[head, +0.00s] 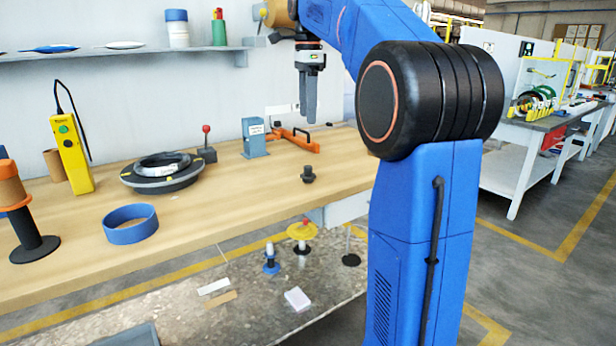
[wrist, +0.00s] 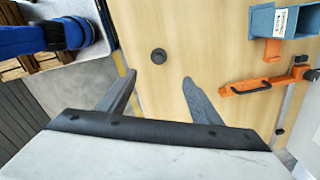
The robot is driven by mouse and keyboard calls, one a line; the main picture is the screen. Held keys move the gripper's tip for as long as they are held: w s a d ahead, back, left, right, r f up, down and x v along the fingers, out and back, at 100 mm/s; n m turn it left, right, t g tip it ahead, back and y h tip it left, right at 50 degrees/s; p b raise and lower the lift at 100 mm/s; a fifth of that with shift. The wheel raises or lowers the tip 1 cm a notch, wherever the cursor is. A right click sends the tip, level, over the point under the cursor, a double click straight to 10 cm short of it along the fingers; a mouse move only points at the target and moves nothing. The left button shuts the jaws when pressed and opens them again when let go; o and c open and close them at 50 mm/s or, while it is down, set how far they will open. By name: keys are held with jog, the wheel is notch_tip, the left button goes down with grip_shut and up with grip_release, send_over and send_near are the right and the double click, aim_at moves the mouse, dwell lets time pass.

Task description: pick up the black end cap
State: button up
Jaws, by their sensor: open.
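The black end cap (head: 308,174) stands alone on the wooden workbench, right of the middle of the bench and near its front. In the wrist view it is a small dark round piece (wrist: 159,56) on the bare wood, ahead of the fingertips and roughly midway between them. My gripper (head: 309,118) hangs above the bench with its fingers pointing down, clearly higher than the cap and apart from it. In the wrist view my gripper (wrist: 159,76) is open, its two grey fingers spread with nothing between them.
An orange clamp (head: 298,138) and a blue-grey labelled box (head: 255,137) stand behind the cap. A black ring assembly (head: 162,172), a blue ring (head: 130,223) and a yellow control pendant (head: 70,153) are to the left. The wood around the cap is clear.

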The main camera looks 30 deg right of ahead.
send_over(308, 167)
jog(key=f, duration=0.7)
jog(key=w+f, duration=0.1)
jog(key=f, duration=0.3)
jog(key=shift+d+f, duration=0.25)
jog(key=shift+d, duration=0.1)
jog(key=shift+s+a+f, duration=0.15)
jog(key=shift+s+f, duration=0.05)
jog(key=shift+f, duration=1.25)
jog(key=shift+s+a+f, duration=0.1)
jog(key=shift+s+f, duration=0.05)
jog(key=shift+f, duration=1.25)
jog(key=c, duration=1.1)
